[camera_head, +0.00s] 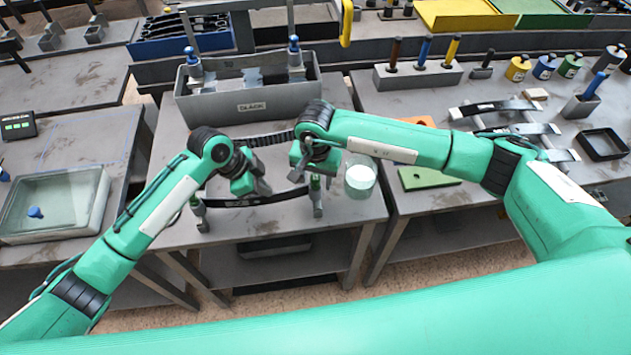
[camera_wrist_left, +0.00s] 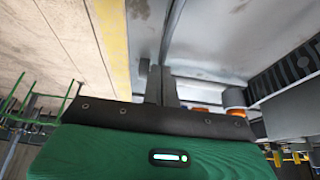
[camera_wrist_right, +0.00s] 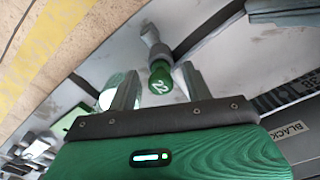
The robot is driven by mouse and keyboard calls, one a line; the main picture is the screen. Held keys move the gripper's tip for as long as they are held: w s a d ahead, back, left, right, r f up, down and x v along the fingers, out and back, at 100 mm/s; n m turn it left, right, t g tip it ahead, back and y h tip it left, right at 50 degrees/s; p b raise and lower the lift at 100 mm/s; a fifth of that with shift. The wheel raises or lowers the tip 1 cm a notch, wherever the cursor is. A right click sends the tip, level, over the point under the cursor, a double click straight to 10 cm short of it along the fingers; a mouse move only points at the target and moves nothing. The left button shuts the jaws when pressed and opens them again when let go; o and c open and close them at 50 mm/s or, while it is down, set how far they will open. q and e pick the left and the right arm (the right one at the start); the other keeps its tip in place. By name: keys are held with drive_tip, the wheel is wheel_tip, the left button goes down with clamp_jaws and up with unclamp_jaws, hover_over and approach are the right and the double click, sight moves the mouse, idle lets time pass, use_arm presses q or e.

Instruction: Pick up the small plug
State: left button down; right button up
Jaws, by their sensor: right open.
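A small plug with a green end marked 22 (camera_wrist_right: 161,78) shows in the right wrist view, with a grey part (camera_wrist_right: 150,36) beyond it. It also shows in the head view as a green end (camera_head: 316,184) standing upright at the right end of the dark curved strip (camera_head: 257,200). My right gripper (camera_head: 309,166) is directly above it. In the right wrist view the open fingers (camera_wrist_right: 160,72) lie on either side of the green end, with gaps visible.
A clear jar (camera_head: 360,180) stands just right of my right gripper. A grey bin labelled BLACK (camera_head: 252,107) stands behind both grippers. A green plate (camera_head: 426,178) lies on the right table. The middle table's front edge is close to the strip.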

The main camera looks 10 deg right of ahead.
sight(315, 177)
drive_tip(key=shift+f, duration=0.1)
clamp_jaws()
wheel_tip(315, 177, up, 10)
drive_tip(key=shift+r, duration=0.1)
drive_tip(key=c, duration=0.7)
unclamp_jaws()
clamp_jaws()
